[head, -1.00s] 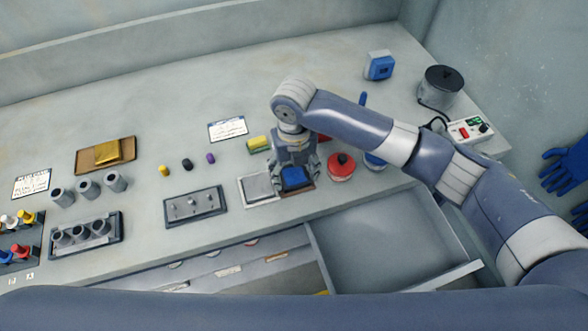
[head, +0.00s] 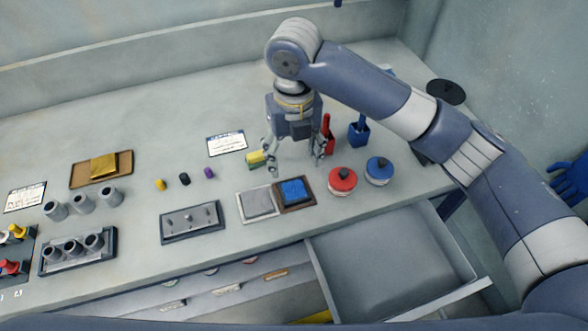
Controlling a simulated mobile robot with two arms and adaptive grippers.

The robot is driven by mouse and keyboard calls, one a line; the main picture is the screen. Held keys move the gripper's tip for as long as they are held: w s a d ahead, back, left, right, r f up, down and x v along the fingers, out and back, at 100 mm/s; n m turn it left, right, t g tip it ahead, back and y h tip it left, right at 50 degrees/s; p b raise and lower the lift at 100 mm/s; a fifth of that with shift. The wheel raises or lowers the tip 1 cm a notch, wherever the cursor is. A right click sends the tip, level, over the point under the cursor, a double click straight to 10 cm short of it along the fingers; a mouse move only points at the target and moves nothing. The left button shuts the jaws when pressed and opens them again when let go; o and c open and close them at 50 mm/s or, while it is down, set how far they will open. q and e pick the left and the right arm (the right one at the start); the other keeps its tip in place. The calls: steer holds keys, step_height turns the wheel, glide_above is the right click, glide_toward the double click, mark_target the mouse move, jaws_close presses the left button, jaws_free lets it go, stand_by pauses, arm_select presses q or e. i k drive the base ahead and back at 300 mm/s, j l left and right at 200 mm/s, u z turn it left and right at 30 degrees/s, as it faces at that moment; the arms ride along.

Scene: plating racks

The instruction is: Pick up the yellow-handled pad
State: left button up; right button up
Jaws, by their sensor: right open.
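A small yellow block (head: 254,158) lies on the bench just left of my right gripper; one finger partly overlaps it, and I cannot make out whether it is the yellow-handled pad. My right gripper (head: 295,167) is open and empty, pointing down with fingers spread, above and behind a blue pad (head: 293,190). The blue pad lies in a brown tray (head: 311,203) beside a light grey square plate (head: 260,203). A strip of yellow (head: 318,316) also shows low in the open drawer area. My left gripper is not in view.
Red (head: 342,180) and blue (head: 379,170) round pots stand right of the tray, with red and blue holders behind. An open, empty-looking drawer (head: 390,255) juts out in front. A metal peg plate (head: 190,222) lies left.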

mark_target(255, 160)
steer(key=k, duration=1.5)
